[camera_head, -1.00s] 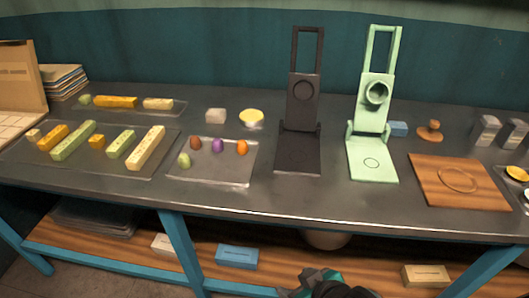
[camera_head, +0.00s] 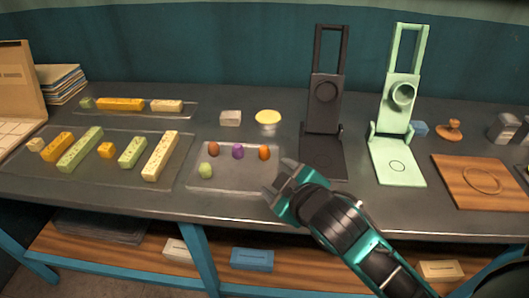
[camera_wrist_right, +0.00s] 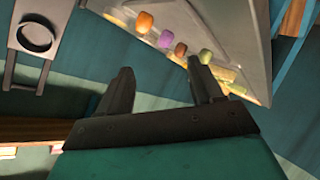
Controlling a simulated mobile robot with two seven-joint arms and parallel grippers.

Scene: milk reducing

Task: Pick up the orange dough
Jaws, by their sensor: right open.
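The orange dough (camera_head: 264,153) is a small rounded lump at the right end of the back row on a small clear tray (camera_head: 240,184). It also shows in the right wrist view (camera_wrist_right: 144,22), beyond the fingers. A purple lump (camera_head: 238,151), a brown lump (camera_head: 214,150) and a green lump (camera_head: 206,171) share the tray. My right gripper (camera_head: 277,178) is open and empty, above the tray's right front edge, in front of the orange dough and apart from it. Both its fingers show in the right wrist view (camera_wrist_right: 160,85). My left gripper is not in view.
A dark press (camera_head: 324,160) and a mint green press (camera_head: 397,165) stand right of the tray. A larger tray (camera_head: 80,178) with several dough bars lies to the left. A pale block (camera_head: 230,118) and a yellow disc (camera_head: 268,117) sit behind the small tray.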

